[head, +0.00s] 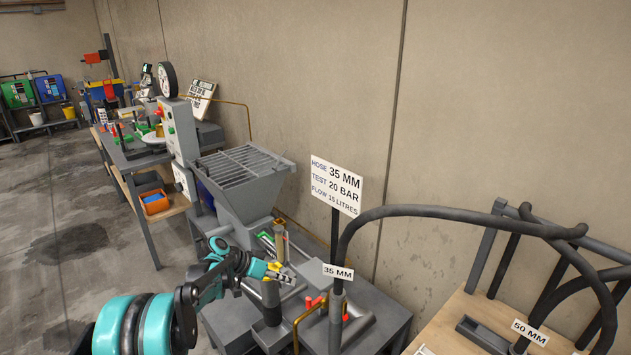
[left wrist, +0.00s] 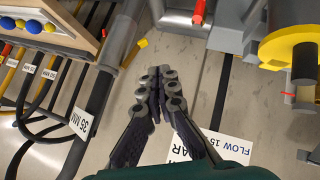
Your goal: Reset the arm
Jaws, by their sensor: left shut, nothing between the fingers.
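My left arm comes in from the lower left of the head view. Its gripper (head: 287,277) is over the grey pump bench (head: 382,312), in front of the hopper (head: 243,185). In the left wrist view the fingers of this gripper (left wrist: 158,75) are together, with nothing between them. My right gripper is in neither view.
A sign board (head: 336,187) stands on a dark post behind the gripper. A thick dark hose (head: 440,211) arches right from a fitting tagged 35 MM (head: 338,273). A wooden table (head: 473,318) with a 50 MM tag is at right. Open concrete floor (head: 60,220) lies left.

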